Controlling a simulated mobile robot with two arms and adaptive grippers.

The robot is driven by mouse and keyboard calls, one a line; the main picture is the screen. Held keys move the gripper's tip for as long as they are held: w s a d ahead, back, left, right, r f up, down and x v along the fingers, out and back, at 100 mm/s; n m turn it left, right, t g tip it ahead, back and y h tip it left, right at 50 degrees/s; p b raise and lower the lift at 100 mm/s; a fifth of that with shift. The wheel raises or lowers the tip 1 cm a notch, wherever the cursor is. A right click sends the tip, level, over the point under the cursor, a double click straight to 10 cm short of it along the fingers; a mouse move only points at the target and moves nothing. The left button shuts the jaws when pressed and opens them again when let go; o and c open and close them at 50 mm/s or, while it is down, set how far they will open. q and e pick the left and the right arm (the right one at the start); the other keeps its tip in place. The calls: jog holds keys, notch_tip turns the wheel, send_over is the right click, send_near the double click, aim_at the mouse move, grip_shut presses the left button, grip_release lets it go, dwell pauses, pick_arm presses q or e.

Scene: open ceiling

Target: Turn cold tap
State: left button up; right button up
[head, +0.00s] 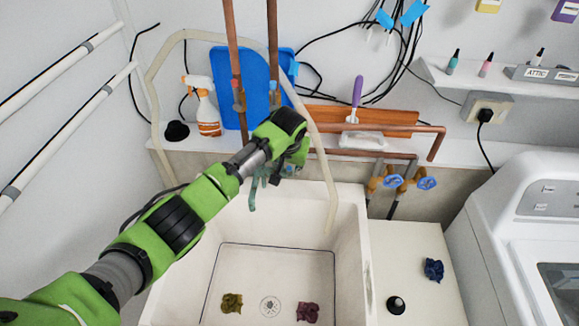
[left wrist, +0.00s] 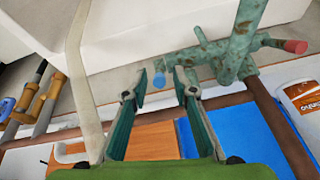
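The tap is weathered green metal. In the head view its spout (head: 253,193) hangs over the back of the sink (head: 341,215), and my left arm hides most of its body. In the left wrist view the tap body (left wrist: 238,50) has a red-ended handle (left wrist: 295,46) at right and a blue-ended cold handle (left wrist: 159,80) at left. My left gripper (left wrist: 160,84) is open, its two fingertips on either side of the blue end. I cannot tell whether they touch it. In the head view the left gripper (head: 290,166) is beside the tap, its fingers mostly hidden.
Copper pipes (head: 272,45) run down the wall behind the tap. Two blue valve wheels (head: 427,183) sit right of the sink. A spray bottle (head: 205,107) and blue board (head: 229,70) stand on the back ledge. A white machine (head: 520,230) is at right. Crumpled cloths lie in the sink.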

pick_arm(q)
jog(key=shift+x, duration=1.15)
